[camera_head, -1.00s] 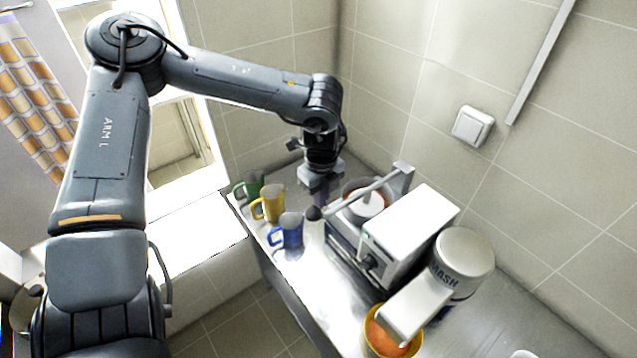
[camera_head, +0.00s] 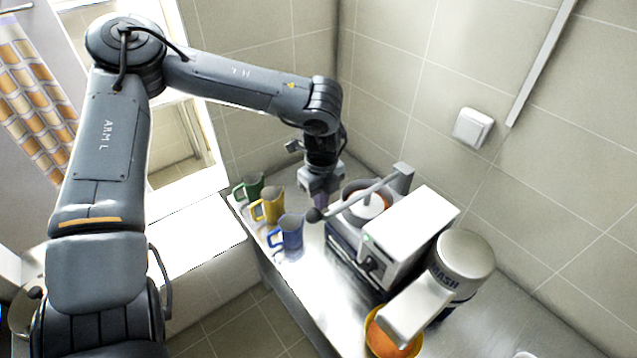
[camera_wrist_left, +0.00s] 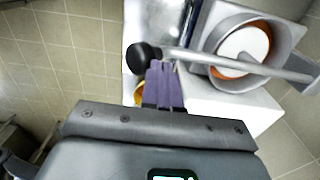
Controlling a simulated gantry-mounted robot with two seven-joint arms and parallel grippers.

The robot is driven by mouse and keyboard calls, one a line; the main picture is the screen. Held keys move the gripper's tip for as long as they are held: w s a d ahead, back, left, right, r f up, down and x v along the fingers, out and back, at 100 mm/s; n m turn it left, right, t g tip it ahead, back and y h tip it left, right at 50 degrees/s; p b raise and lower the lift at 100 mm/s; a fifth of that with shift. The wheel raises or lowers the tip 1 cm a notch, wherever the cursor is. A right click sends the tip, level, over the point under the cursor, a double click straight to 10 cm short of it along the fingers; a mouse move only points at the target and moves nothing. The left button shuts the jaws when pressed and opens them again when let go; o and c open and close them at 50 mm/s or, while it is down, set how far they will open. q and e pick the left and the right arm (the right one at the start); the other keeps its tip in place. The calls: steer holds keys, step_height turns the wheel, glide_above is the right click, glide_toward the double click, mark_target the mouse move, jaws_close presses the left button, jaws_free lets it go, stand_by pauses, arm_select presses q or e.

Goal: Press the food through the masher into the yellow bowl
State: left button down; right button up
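The masher is a white-and-steel unit (camera_head: 409,231) on the counter, with a long grey lever (camera_head: 357,197) across a round pot. A white press disc (camera_head: 369,206) sits in the pot, with orange food around its rim in the wrist view. The lever ends in a dark round knob (camera_head: 314,215), also seen in the wrist view (camera_wrist_left: 143,57). My left gripper (camera_head: 320,199) points down at the knob end of the lever. Its purple fingers (camera_wrist_left: 165,70) look shut beside the knob; contact is unclear. The yellow bowl (camera_head: 379,345) holds orange food under the MASH spout. My right gripper is out of view.
A green mug (camera_head: 250,186), a yellow mug (camera_head: 270,206) and a blue mug (camera_head: 289,232) stand left of the masher along the counter's edge. A grey cylinder marked MASH (camera_head: 464,263) stands front right. Tiled walls close the back and right.

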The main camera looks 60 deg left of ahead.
arm_select(q)
steer(key=shift+f+b, duration=0.45)
steer(key=shift+f, duration=0.1)
steer(key=shift+r, duration=0.1)
stand_by(2.4)
step_height(320, 180, up, 16)
steer(key=p, duration=1.1)
stand_by(0.4)
stand_by(0.9)
